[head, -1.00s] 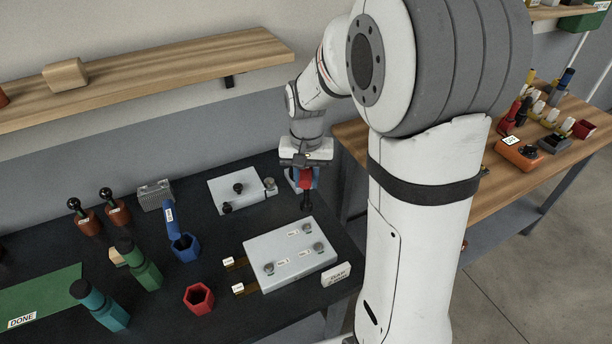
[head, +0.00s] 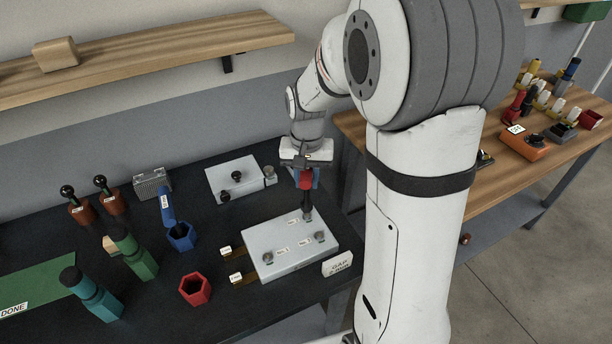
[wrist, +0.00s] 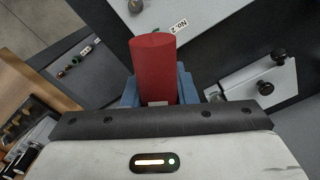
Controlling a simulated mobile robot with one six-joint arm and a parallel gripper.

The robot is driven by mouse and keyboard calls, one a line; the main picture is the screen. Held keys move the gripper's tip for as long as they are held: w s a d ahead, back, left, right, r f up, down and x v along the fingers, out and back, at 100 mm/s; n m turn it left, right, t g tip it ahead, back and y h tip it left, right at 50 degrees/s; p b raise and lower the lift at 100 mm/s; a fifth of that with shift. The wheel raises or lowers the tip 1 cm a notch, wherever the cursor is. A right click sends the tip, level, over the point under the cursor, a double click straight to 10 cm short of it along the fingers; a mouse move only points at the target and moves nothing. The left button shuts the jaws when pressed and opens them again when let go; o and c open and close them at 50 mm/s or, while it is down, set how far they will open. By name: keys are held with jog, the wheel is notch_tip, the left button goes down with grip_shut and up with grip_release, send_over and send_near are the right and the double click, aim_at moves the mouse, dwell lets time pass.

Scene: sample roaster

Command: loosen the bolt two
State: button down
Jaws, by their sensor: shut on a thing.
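My gripper (head: 304,172) is shut on the red handle of a driver tool (head: 306,182), held upright with its dark shaft pointing down. The handle (wrist: 152,65) sits between the blue fingers in the wrist view. The shaft's tip is at the back bolt (head: 308,215) of the light grey plate (head: 262,236); I cannot tell whether it is seated. Two other bolts show on the plate, at front left (head: 267,258) and right (head: 320,237). A "No. 2" label (wrist: 180,25) lies near the tool in the wrist view. The bolt under the tool is mostly hidden.
A smaller plate with black knobs (head: 236,178) lies behind. A gap card (head: 338,264) stands at the front right.

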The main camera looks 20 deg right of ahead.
jog(key=shift+f+b, duration=1.25)
jog(key=shift+f, duration=0.3)
dwell(0.4)
